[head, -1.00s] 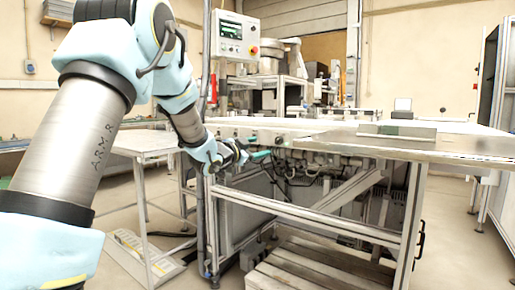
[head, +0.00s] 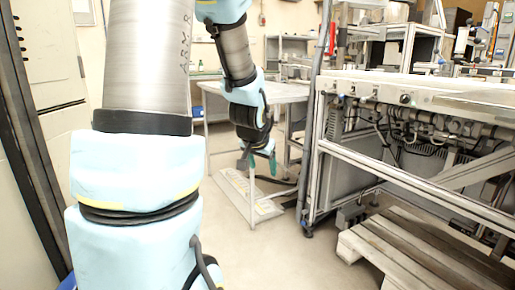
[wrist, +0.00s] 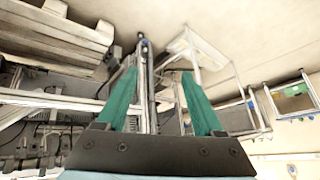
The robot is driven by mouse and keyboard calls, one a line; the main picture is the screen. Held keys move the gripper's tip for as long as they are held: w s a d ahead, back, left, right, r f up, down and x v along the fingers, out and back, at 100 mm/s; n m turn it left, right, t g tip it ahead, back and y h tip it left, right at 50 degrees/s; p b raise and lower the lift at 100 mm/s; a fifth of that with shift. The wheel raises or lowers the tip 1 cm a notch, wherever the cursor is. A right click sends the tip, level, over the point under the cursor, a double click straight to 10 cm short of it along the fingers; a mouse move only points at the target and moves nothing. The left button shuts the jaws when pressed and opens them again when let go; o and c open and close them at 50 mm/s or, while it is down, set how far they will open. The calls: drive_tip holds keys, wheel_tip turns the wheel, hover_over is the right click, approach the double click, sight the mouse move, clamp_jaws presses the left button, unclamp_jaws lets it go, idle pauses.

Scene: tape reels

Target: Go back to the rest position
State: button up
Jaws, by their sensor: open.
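My gripper (head: 262,162) hangs from my blue and grey arm near the middle of the head view, in front of a light table and left of the large machine bench. In the wrist view its two green fingers (wrist: 160,100) stand wide apart with nothing between them. My gripper is open and empty. In the head view the fingers are small and seen partly from the side.
The machine bench (head: 340,147) with a metal frame fills the right. A wooden pallet (head: 385,250) lies on the floor before it. A light table (head: 285,92) stands behind my gripper. A grey cabinet (head: 45,60) is at the left. Floor is clear at the middle front.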

drive_tip(key=s+a+f+n+g+y+p, duration=0.1)
drive_tip(key=s+a+n+g, duration=0.2)
drive_tip(key=s, duration=0.5)
drive_tip(key=s+a+f+n+g, duration=0.2)
drive_tip(key=s+a, duration=0.3)
drive_tip(key=s, duration=0.3)
wheel_tip(320, 180, up, 25)
drive_tip(key=p, duration=2.5)
drive_tip(key=shift+r+m+p, duration=0.2)
drive_tip(key=shift+m+p, duration=0.1)
drive_tip(key=shift+p, duration=0.05)
